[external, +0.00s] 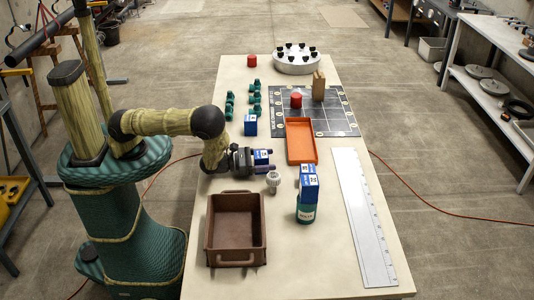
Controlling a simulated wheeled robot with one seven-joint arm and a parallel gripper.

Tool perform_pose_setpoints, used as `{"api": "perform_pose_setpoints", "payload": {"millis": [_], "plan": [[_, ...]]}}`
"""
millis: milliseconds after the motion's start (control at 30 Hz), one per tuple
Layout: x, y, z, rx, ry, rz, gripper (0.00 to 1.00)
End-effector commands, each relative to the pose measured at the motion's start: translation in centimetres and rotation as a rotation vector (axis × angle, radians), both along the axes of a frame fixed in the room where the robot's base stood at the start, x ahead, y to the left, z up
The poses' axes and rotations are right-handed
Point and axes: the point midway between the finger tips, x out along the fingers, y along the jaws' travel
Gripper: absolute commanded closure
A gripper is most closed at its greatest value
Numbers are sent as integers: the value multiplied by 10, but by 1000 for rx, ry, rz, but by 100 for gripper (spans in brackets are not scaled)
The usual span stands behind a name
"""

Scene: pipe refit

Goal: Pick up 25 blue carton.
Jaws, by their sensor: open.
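Three blue cartons with white labels show in the external view; the numbers are too small to read surely. One blue carton (262,156) is at the fingers of my gripper (268,160), seemingly between them; contact cannot be told. A second blue carton (250,125) stands on the table behind my gripper, near the green pieces. My gripper is open and points right, low over the table.
A brown bin (209,235) stands in front of my arm. A white ribbed piece (273,180) is close to my gripper. An orange tray (301,158) lies to its right, by a dark gridded mat (340,122). A long white ruler (364,220) lies along the right edge.

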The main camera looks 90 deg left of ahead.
Motion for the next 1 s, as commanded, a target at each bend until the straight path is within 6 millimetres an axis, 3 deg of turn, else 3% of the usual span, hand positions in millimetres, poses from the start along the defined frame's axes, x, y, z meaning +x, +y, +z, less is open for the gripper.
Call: {"api": "perform_pose_setpoints", "payload": {"millis": [367, 600, 1000], "plan": [[0, 0, 0, 0, 0, -1, 27], [-1, 0, 0, 0, 0, -1, 74], [0, -1, 9, 0, -1, -2, 76]]}}
